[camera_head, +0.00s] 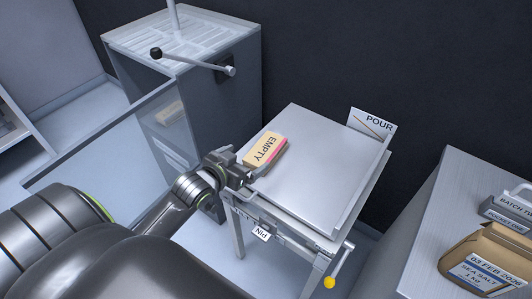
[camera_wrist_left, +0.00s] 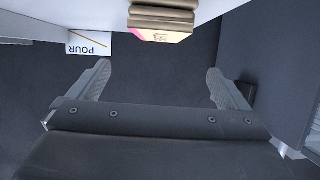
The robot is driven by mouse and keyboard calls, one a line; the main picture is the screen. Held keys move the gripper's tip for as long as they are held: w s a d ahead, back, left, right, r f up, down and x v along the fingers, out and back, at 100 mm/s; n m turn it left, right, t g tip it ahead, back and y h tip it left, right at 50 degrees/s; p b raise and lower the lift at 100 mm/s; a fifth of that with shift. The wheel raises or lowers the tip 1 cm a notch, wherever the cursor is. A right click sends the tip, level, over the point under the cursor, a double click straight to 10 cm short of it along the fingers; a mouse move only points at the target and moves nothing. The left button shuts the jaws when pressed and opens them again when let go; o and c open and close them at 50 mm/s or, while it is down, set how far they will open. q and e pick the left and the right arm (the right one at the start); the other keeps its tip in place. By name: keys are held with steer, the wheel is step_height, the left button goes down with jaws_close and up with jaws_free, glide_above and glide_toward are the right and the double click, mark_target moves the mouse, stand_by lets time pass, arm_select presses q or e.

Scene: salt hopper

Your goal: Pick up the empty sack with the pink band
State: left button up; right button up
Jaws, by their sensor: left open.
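The empty sack (camera_head: 265,150) is a tan block marked EMPTY with a pink band along its right side. It lies on the left part of the metal table top (camera_head: 318,160). My left gripper (camera_head: 240,172) is at the table's left edge, close beside the sack in the head view. In the left wrist view, the open fingers (camera_wrist_left: 160,85) have nothing between them, and the sack (camera_wrist_left: 160,22) shows beyond them at the top. Whether a finger touches the sack cannot be told, but the wrist view shows a gap. My right gripper is not in view.
A grey hopper cabinet (camera_head: 225,110) with a lever stands left of the table. A POUR sign (camera_head: 372,122) stands at the table's back corner. A PIN label (camera_head: 262,234) and a yellow knob (camera_head: 329,282) are at the front. A sea salt sack (camera_head: 485,262) lies on the right counter.

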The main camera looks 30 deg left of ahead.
mark_target(265, 149)
arm_select(q)
steer(key=x, duration=0.4)
steer(key=shift+w+f, duration=0.15)
steer(key=shift+w, duration=0.05)
steer(key=shift+f+x, duration=0.25)
steer(key=shift+x, duration=1.05)
steer(key=shift+f+x, duration=0.2)
steer(key=shift+x, duration=1.15)
steer(key=shift+s+d, duration=0.1)
steer(key=shift+s, duration=0.15)
steer(key=c, duration=1.1)
steer(key=shift+o, duration=0.2)
steer(key=shift+r, duration=0.1)
